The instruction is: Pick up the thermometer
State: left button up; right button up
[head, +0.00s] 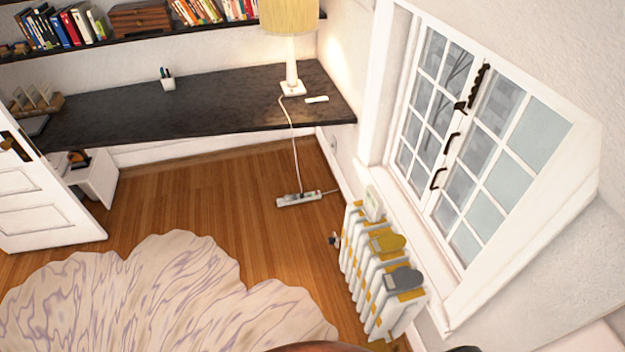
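A small flat white stick-like object (317,99) lies on the dark desk (215,108), just right of the lamp's base and near the desk's right end. It may be the thermometer, but it is too small to be sure. Nothing touches it from above. Neither of my grippers can be made out in the head view.
A lamp (291,80) stands beside the white object; its cord drops to a power strip (298,198) on the floor. A white radiator (378,270) stands under the window (470,140). A pale rug (150,300) covers the near floor; bare wood lies before the desk.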

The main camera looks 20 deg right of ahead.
aim_at(373, 204)
jog(key=i, duration=1.55)
jog(key=z, duration=0.45)
